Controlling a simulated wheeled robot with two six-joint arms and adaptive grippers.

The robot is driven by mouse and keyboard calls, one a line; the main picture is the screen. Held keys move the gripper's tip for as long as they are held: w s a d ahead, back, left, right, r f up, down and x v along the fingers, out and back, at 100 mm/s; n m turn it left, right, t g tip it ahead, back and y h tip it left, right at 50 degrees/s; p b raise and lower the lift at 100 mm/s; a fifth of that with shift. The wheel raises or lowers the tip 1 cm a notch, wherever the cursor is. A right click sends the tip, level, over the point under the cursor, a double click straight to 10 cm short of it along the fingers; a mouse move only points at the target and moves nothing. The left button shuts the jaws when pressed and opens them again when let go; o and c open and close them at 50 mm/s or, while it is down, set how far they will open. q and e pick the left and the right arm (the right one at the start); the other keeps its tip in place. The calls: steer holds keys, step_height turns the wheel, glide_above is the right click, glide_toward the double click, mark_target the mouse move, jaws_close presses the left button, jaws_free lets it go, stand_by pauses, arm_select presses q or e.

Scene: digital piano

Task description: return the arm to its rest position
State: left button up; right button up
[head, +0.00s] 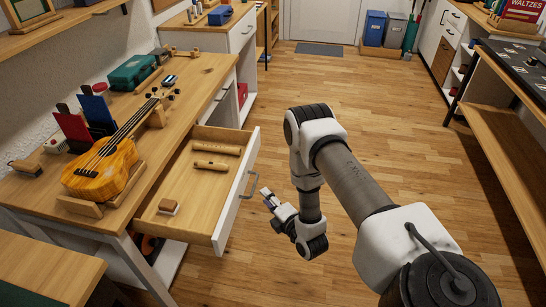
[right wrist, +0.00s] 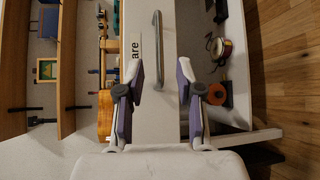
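My right arm reaches into the head view from the lower right and bends down. Its gripper (head: 267,199) is over the floor, just right of the open drawer. In the right wrist view the gripper (right wrist: 160,82) has its fingers spread with nothing between them. The white drawer front (right wrist: 165,100) is ahead of it, and the metal drawer handle (right wrist: 159,45) is beyond the fingertips, apart from them. The handle also shows in the head view (head: 250,185). My left gripper is in neither view.
A ukulele (head: 100,170) lies on the workbench (head: 190,80) at left. A shelf unit (head: 510,130) stands at right. The wooden floor (head: 400,130) between is clear.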

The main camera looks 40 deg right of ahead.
steer(key=v, duration=0.3)
steer(key=shift+s, duration=0.2)
steer(key=a+r+y+p, duration=0.1)
steer(key=a, duration=0.2)
steer(key=w+a+r+g+y+p, duration=0.1)
steer(key=a+r, duration=0.1)
steer(key=a, duration=0.2)
steer(key=a+r+g+y+p, duration=0.1)
steer(key=a+r+p, duration=0.1)
steer(key=a, duration=0.1)
steer(key=shift+w+a, duration=0.35)
steer(key=shift+a, duration=0.05)
steer(key=s+a+f+m+g, duration=0.1)
steer(key=s+f+m+g, duration=0.2)
steer(key=s+m+g, duration=0.4)
steer(key=s+a+f+m+g+p, duration=0.1)
steer(key=s+a+f+m+g, duration=0.1)
steer(key=s+f+m+g, duration=0.2)
steer(key=s+m+g, duration=0.3)
steer(key=s+m, duration=0.4)
steer(key=s, duration=0.6)
steer(key=shift+s+a+m+h, duration=0.2)
steer(key=shift+s+m+h, duration=0.15)
steer(key=shift+m+h, duration=0.05)
